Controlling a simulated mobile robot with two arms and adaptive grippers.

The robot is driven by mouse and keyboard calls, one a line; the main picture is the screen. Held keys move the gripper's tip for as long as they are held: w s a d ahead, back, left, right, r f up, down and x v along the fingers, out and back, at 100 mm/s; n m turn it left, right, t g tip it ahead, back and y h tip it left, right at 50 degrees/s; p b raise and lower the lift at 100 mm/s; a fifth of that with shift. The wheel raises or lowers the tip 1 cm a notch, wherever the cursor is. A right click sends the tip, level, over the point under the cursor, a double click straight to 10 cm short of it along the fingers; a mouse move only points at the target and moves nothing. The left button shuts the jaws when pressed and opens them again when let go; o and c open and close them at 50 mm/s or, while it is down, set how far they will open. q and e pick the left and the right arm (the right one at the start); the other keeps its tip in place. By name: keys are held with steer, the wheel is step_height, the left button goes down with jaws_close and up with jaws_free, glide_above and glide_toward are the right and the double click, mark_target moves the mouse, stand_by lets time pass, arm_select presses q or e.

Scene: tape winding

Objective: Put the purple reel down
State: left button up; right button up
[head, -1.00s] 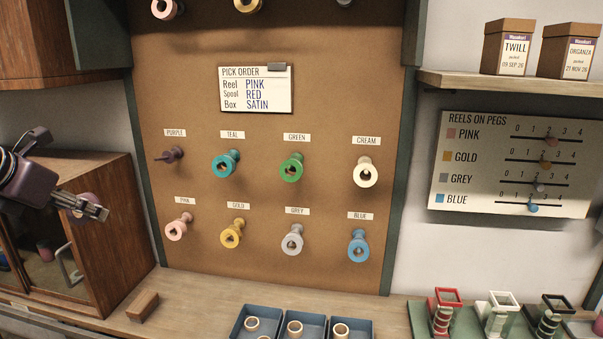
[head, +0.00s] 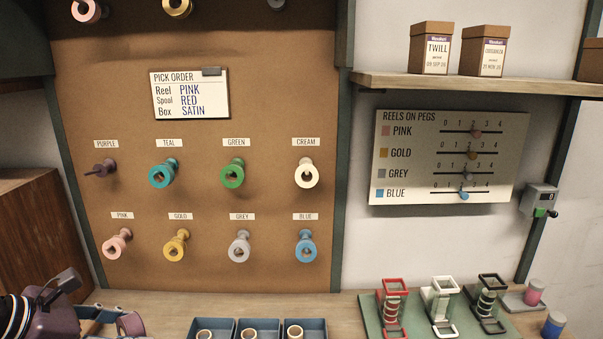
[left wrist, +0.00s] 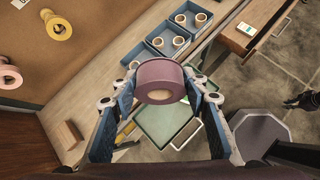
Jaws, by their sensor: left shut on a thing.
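The purple reel (left wrist: 160,76) is held between the two fingers of my left gripper (left wrist: 160,92) in the left wrist view, its round hole facing the camera. In the head view the reel (head: 131,324) shows at the lower left edge, with my left gripper (head: 108,322) partly cut off by the frame. The gripper is in front of the pegboard, low over the bench. The peg labelled purple (head: 104,168) looks bare. A pale green tray (left wrist: 150,135) shows beyond the reel.
Blue trays (head: 214,325) with tan rings stand at the bench's front. A green mat (head: 372,318) with red, white and black stands lies to the right. A wooden block (left wrist: 68,135) sits on the bench.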

arm_select(q)
steer(key=s+d+f+m+g+h, duration=0.2)
steer(key=s+d+f+m, duration=0.2)
steer(key=s+d, duration=0.4)
steer(key=d, duration=0.3)
steer(key=shift+f, duration=0.25)
steer(key=shift+w+d, duration=0.1)
steer(key=shift+w, duration=0.05)
